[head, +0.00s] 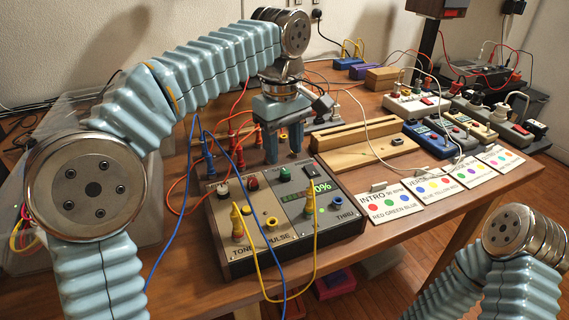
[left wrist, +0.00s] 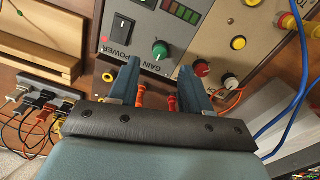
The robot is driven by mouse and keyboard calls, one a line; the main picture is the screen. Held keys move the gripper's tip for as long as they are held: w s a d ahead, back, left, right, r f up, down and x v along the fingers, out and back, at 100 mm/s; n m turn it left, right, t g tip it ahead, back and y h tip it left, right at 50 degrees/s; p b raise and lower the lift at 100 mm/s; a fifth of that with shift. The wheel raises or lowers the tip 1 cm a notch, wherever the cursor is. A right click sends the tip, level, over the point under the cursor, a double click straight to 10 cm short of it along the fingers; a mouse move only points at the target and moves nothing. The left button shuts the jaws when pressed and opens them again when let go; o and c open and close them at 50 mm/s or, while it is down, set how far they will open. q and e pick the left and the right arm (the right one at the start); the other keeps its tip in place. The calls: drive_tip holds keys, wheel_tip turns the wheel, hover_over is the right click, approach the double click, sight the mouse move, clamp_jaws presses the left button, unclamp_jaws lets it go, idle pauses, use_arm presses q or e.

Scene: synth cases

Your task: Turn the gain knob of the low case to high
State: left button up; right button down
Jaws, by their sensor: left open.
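The low case (head: 290,262) stands at the table's front, its sloped panel facing up. Its green gain knob (head: 285,174) sits beside the power switch; it also shows in the left wrist view (left wrist: 160,50) near the GAIN label. Its exact pointer angle is too small to read. The case display (head: 321,187) shows a reading ending in "0%", with green bars lit. My left gripper (head: 285,156) is open and points down just behind the knob. In the left wrist view its fingertips (left wrist: 159,68) lie either side of the knob's line, apart from it. My right gripper is out of view.
A red knob (left wrist: 201,68) sits close beside the gain knob. Yellow cables (head: 258,275) and a blue cable (head: 241,193) cross the case. Wooden blocks (head: 355,143), label cards (head: 388,203) and several small devices stand to the right.

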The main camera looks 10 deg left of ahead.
sight(284, 170)
use_arm(q)
wheel_tip(284, 170, down, 5)
drive_tip(key=shift+f, duration=0.1)
idle(0.3)
clamp_jaws()
